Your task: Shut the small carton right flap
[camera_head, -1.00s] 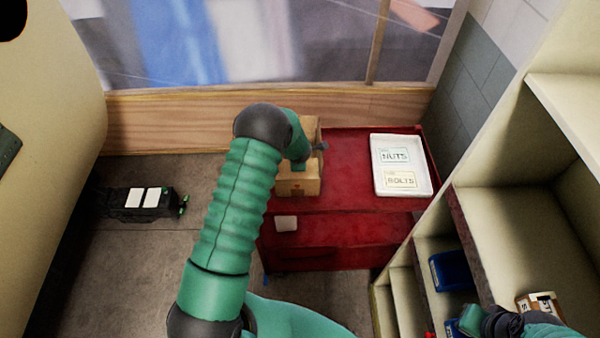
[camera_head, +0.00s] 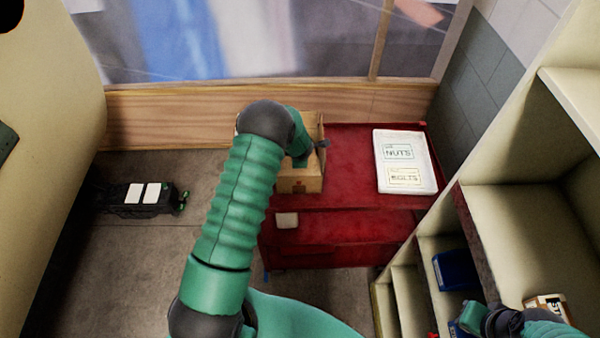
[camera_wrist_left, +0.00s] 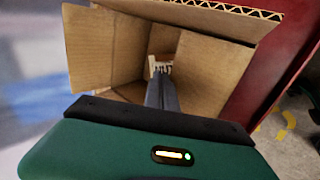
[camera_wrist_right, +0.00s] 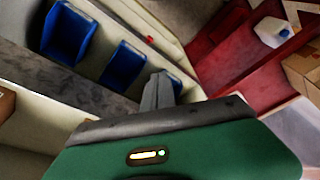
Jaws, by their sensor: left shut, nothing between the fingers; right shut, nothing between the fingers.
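The small cardboard carton (camera_head: 299,185) stands on the red cabinet, partly hidden behind my left arm. In the left wrist view its top is open, with a flap (camera_wrist_left: 92,47) standing out at the left and a corrugated-edged flap (camera_wrist_left: 205,17) at the top. I cannot tell which flap is the right one. My left gripper (camera_head: 321,146) is shut and empty at the carton's top; its fingers (camera_wrist_left: 162,88) overlap the opening in the left wrist view. Contact is unclear. My right gripper (camera_wrist_right: 160,88) is shut and empty by the shelves, at lower right in the head view (camera_head: 480,318).
The red cabinet (camera_head: 350,165) carries a white tray (camera_head: 408,162) with nuts and bolts labels, right of the carton. Cream shelves (camera_head: 520,240) with blue bins (camera_wrist_right: 68,32) stand at the right. A wooden rail (camera_head: 170,120) runs behind. A black device (camera_head: 145,197) lies at the left.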

